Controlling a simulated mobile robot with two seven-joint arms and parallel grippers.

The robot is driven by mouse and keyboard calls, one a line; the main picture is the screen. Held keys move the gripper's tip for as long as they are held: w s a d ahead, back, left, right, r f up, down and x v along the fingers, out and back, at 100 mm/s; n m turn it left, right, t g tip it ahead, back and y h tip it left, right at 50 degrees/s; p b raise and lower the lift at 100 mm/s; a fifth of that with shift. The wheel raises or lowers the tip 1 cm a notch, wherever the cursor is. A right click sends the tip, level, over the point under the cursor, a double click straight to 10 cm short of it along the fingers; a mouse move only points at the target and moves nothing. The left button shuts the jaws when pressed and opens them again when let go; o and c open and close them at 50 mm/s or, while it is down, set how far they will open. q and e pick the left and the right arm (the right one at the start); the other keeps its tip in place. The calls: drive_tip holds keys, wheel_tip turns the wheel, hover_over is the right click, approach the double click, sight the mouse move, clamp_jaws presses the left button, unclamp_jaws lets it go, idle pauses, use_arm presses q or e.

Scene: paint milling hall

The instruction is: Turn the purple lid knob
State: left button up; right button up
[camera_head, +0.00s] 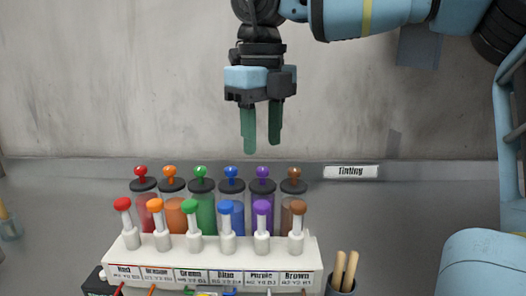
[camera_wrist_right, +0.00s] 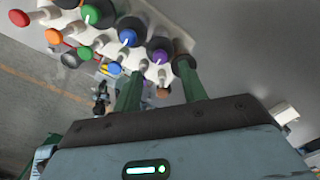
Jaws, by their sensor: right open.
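The purple lid knob (camera_head: 262,171) stands on the dark lid of a clear canister with purple contents, in the back row behind the white rack. It also shows in the right wrist view (camera_wrist_right: 160,56), just beyond the fingertips. My right gripper (camera_head: 262,150) points down with its green fingers apart and nothing between them. In the head view its tips appear just above the purple knob, apart from it. In the right wrist view the fingers (camera_wrist_right: 160,75) frame the purple knob's area, and one finger partly covers the brown canister's lid. My left gripper is not in view.
Blue (camera_head: 231,171) and brown (camera_head: 294,172) knobs flank the purple one closely. A purple-capped plunger (camera_head: 262,207) stands in front, in the labelled white rack (camera_head: 125,262). A cup with wooden sticks (camera_head: 345,270) is at right. The wall (camera_head: 100,90) is behind.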

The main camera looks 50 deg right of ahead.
drive_tip(key=shift+r, duration=1.35)
drive_tip(key=shift+f, duration=0.1)
